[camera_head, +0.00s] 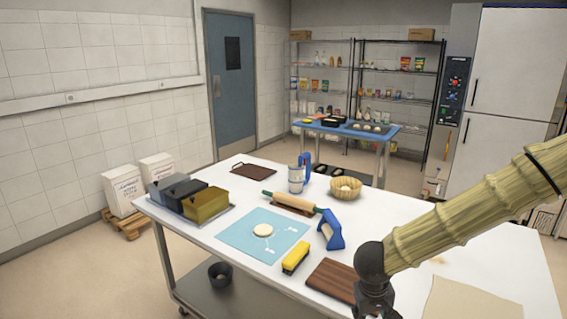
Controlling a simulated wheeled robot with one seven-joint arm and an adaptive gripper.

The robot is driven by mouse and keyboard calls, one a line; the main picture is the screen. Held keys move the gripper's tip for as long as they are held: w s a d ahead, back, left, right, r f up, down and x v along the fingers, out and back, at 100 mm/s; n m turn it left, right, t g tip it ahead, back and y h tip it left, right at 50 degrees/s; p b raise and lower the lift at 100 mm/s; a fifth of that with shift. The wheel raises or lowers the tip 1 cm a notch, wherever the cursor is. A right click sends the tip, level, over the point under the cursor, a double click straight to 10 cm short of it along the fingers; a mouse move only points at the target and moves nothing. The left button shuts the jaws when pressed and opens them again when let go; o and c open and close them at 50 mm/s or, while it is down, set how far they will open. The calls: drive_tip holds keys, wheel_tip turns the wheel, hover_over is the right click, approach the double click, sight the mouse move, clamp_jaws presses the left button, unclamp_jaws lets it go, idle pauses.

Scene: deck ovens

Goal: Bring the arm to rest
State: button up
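My arm comes in from the right edge as a thick, straw-coloured, ribbed link that slants down to the left. It ends in a dark joint above the front right of the white table (210,232). Dark parts below the joint run off the bottom edge, close to a brown wooden board (330,279). My gripper's fingers do not show, so I cannot see whether they hold anything.
The table bears a blue mat (240,232) with dough, a yellow brush (295,258), a blue-handled tool (331,230), a rolling pin (290,202), a basket (345,188), a metal shaker (296,179) and loaf tins (205,204). A beige cloth (465,303) lies front right.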

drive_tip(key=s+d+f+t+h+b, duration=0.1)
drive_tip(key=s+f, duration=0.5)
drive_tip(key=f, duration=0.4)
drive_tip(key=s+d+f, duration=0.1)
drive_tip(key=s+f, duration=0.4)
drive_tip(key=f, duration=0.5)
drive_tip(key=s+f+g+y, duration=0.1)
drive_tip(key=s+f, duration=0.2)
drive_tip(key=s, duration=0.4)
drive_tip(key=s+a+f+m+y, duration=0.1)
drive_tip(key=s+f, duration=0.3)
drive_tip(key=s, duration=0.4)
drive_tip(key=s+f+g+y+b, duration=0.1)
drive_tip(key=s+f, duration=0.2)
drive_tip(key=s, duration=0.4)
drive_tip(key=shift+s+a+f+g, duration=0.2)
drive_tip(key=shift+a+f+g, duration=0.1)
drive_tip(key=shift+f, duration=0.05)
